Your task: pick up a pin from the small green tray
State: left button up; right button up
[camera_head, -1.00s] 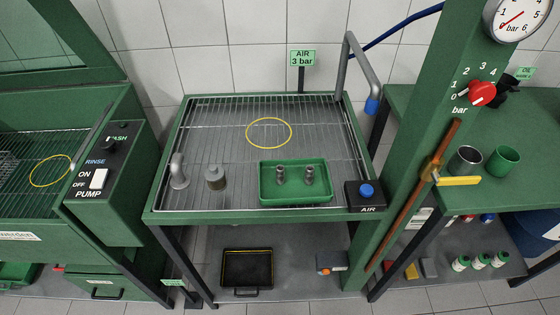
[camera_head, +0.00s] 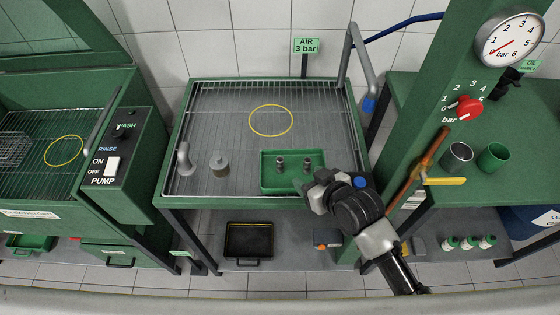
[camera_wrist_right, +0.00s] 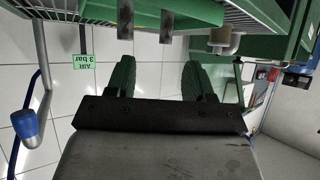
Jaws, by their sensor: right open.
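The small green tray (camera_head: 268,182) sits at the front right of the wire-grid table. Two grey metal pins stand upright in it, a left pin (camera_head: 280,163) and a right pin (camera_head: 308,165). My right gripper (camera_head: 318,184) is at the tray's front right corner, beside the right pin and apart from it. In the right wrist view the picture is upside down. My open right gripper (camera_wrist_right: 158,78) shows two green fingers with nothing between them. Two dark upright shapes, seemingly the pins (camera_wrist_right: 125,20), show beyond the fingertips. My left gripper is not in view.
A blue-topped AIR button (camera_head: 361,182) is right beside my right gripper. A grey cylinder (camera_head: 219,165) and a bent pipe (camera_head: 183,158) stand left of the tray. A green post (camera_head: 430,120) with a gauge rises at the right. The grid behind the tray is clear.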

aim_at(282, 162)
jog(key=w+a, duration=0.1)
jog(key=w+a+f, duration=0.1)
jog(key=w, duration=0.1)
jog(key=w+a, duration=0.1)
jog(key=shift+w+a+f, duration=0.15)
jog(key=shift+w+f, duration=0.15)
jog(key=x, duration=0.1)
jog(key=p+x, duration=0.1)
jog(key=x, duration=0.1)
jog(key=a+x, duration=0.1)
jog(key=x, duration=0.1)
jog(key=shift+s+r+p, duration=0.1)
jog(key=shift+r+p, duration=0.15)
jog(key=shift+p, duration=0.1)
jog(key=shift+w+a+f, duration=0.1)
jog(key=shift+w+f, duration=0.1)
jog(key=shift+c, duration=0.3)
grip_shut()
